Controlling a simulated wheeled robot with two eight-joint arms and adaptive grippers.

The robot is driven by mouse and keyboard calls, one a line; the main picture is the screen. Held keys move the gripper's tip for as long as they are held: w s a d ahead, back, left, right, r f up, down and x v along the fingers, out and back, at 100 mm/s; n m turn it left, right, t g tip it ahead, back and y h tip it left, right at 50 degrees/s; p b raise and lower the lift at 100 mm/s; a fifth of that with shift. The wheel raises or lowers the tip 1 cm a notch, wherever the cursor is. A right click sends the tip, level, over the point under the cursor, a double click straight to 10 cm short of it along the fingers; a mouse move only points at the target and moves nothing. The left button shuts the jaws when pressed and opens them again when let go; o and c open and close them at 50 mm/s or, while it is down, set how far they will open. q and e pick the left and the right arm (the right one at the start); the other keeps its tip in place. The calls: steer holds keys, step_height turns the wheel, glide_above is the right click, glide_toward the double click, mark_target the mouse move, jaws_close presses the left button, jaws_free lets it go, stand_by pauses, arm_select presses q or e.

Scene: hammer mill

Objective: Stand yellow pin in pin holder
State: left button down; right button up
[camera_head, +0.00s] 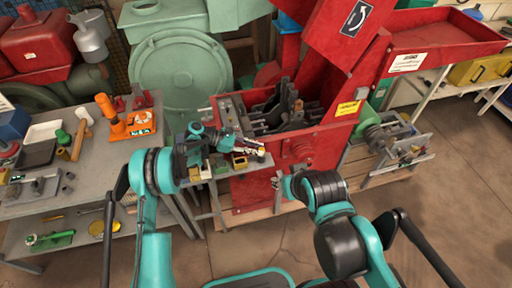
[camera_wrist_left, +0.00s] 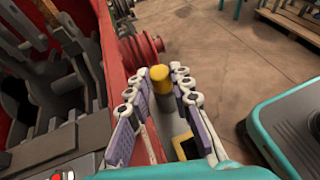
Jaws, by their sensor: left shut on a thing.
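The yellow pin (camera_wrist_left: 160,79) shows in the left wrist view as a yellow cap on a grey shaft. It stands between the fingers of my left gripper (camera_head: 254,146), which is shut on it. In the head view my left gripper is above a narrow grey shelf at the front of the red mill. A small yellow-edged block (camera_wrist_left: 184,146) lies below the fingers in the left wrist view; I cannot tell whether it is the pin holder. The pin's lower end is hidden. My right gripper (camera_head: 282,187) is in front of the mill's red base; its jaws are too small to read.
The red hammer mill (camera_head: 262,190) stands open behind the shelf, with dark hammers inside. A workbench (camera_head: 92,165) at left carries an orange tool (camera_head: 127,122), a mallet and trays. A red chute (camera_head: 440,45) overhangs at right. The floor at right is partly clear.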

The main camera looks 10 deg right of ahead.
arm_select(q)
steer(key=shift+f, duration=0.2)
steer(key=c, duration=1.3)
jaws_free()
steer(key=v, duration=1.2)
steer(key=shift+r, duration=0.15)
